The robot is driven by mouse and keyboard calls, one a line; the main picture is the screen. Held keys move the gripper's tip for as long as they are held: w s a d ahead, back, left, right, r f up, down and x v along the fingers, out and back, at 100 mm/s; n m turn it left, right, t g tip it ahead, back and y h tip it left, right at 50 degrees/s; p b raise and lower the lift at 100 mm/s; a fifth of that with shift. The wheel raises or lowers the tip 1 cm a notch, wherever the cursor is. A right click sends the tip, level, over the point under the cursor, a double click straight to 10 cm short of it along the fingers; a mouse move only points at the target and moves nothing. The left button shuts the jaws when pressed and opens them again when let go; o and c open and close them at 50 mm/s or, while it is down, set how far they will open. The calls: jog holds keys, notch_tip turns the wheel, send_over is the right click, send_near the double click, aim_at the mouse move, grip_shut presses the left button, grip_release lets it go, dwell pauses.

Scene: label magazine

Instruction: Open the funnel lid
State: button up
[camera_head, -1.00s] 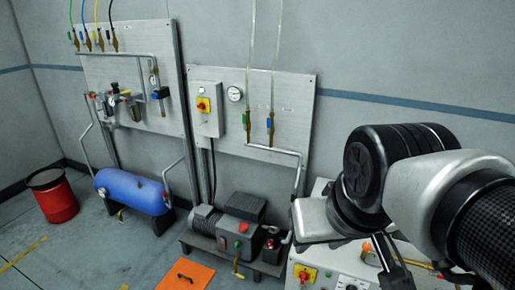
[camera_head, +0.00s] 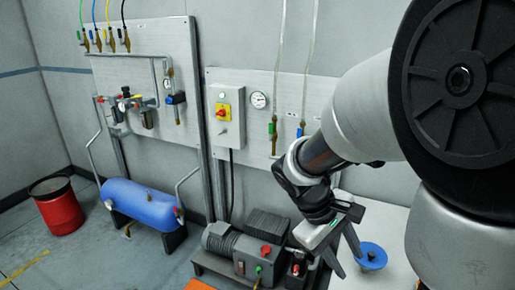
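A blue round piece with a raised knob (camera_head: 372,256), which looks like the funnel lid, sits on a white surface (camera_head: 385,215) at the lower right. My gripper (camera_head: 350,265) points down just left of the blue piece. Its two dark fingers are spread apart, with nothing visible between them. I cannot tell whether the right finger touches the blue piece. Any funnel body under the blue piece is hidden.
A grey pump (camera_head: 235,248) with red and green controls stands left of the gripper. A blue tank (camera_head: 142,203) and a red drum (camera_head: 57,208) stand further left. A wall panel (camera_head: 345,95) with pipes and a gauge is behind my arm.

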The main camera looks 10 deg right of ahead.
jog(key=w+d+f+n+g+h+b, duration=0.1)
jog(key=w+d+f+n+h+b, duration=0.15)
jog(key=f, duration=0.45)
jog(key=w+d+f+n+h+b, duration=0.2)
jog(key=w+d+f+n+h, duration=0.2)
jog(key=f, duration=0.2)
jog(key=n+t+h+b, duration=0.4)
jog(key=n+t+h, duration=0.15)
jog(key=n, duration=0.35)
send_near(374, 253)
jog(key=shift+t, duration=0.45)
jog(key=x, duration=0.8)
jog(key=b+x, duration=0.1)
jog(key=x, duration=0.4)
jog(key=shift+s+d+f, duration=0.1)
jog(key=shift+d+f, duration=0.05)
jog(key=shift+f, duration=0.25)
grip_shut()
